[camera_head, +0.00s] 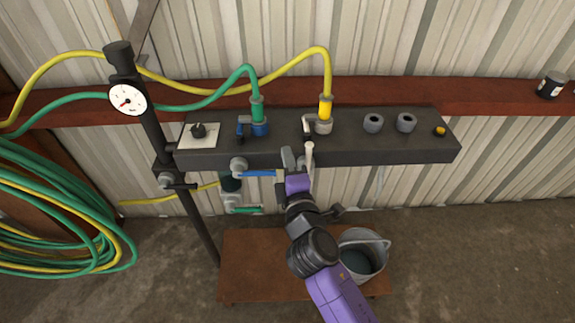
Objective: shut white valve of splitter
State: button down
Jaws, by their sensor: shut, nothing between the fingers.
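A dark grey bar (350,150) carries hose fittings. A slim white lever (309,156) points up at its front edge, right beside my gripper (291,160); its lower end and pivot are hidden by my gripper. A second white handle (307,127) sits on top of the bar at the fitting of the yellow hose. I cannot tell which of these two white handles belongs to the splitter. My gripper is shut and empty; I cannot tell whether it touches the white lever.
A blue lever (260,173) and a green lever (246,210) lie level, left of my gripper. A blue-handled fitting (258,128) holds the green hose (247,76). A gauge (127,101) stands on a post at left. A bucket (381,243) stands on a brown platform (245,265).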

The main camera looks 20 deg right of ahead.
aim_at(308, 156)
jog(key=shift+s+d+p, duration=0.25)
jog(key=shift+s+d, duration=0.2)
jog(key=shift+d, duration=0.25)
jog(key=shift+s+d+p, duration=0.2)
jog(key=shift+s+d, duration=0.25)
jog(key=shift+d, duration=0.25)
jog(key=shift+s+d+m+b, duration=0.1)
jog(key=shift+d+m+b, duration=0.25)
jog(key=shift+m+b, duration=0.2)
jog(key=shift+s+d+f+m+b, duration=0.1)
jog(key=shift+s+d+m+b, duration=0.1)
jog(key=shift+d+m+b, duration=0.65)
jog(key=s+d+f+m+h+b, duration=0.1)
jog(key=d+f+m+b, duration=0.1)
jog(key=m+b, duration=0.6)
jog(key=s+d+f+m+t+h+b, duration=0.1)
jog(key=d+f+m+b, duration=0.2)
jog(key=m+b, duration=0.4)
jog(key=d+b, duration=0.1)
jog(key=b, duration=0.3)
jog(key=shift+m+h, duration=0.3)
jog(key=shift+m, duration=0.1)
jog(key=shift+f+b, duration=0.1)
jog(key=shift+b, duration=0.3)
